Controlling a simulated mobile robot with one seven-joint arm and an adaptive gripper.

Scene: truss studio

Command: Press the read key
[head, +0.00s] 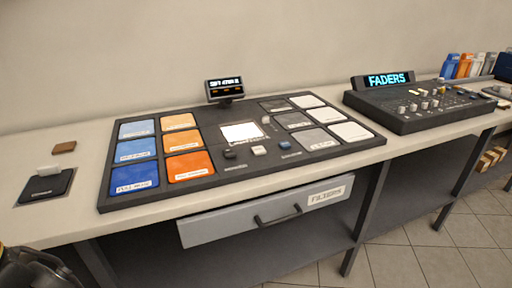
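A black console (240,179) lies on the bench with coloured and grey swatches. At its middle, below a bright white square (242,132), are three small keys: a black key (229,153), a white key (259,150) and a blue key (285,145). Small labels sit in front of them, too small to read, so I cannot tell which is the read key. Part of my gripper (38,268) shows dark at the bottom left corner, cut off by the frame, well away from the keys. Its fingertips cannot be made out.
A small lit display (225,88) stands behind the console. A black pad (46,187) and a brown block (65,147) lie at left. A FADERS mixer (413,112) stands at right. A grey drawer (222,225) sticks out below the bench's front edge.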

